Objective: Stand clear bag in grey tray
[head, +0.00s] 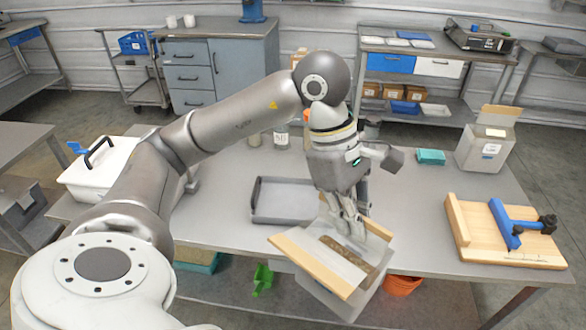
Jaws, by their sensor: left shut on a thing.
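The grey tray (262,216), shallow with raised rims, lies empty on the table, left of my left gripper (352,228). My left gripper points down, shut on what seems to be the clear bag, over a pale, wood-edged hopper (308,264) at the table's front edge. The bag's outline blends with the pale panels and I cannot trace it. A brown strip (347,254) shows between the hopper's sides. The fingers hide part of the hopper. My right gripper is not in view.
A white lidded box (98,172) stands at the table's left. A wooden board with a blue clamp (503,222) lies at the right, and an open carton (488,147) stands behind it. The table (425,215) is clear between gripper and board.

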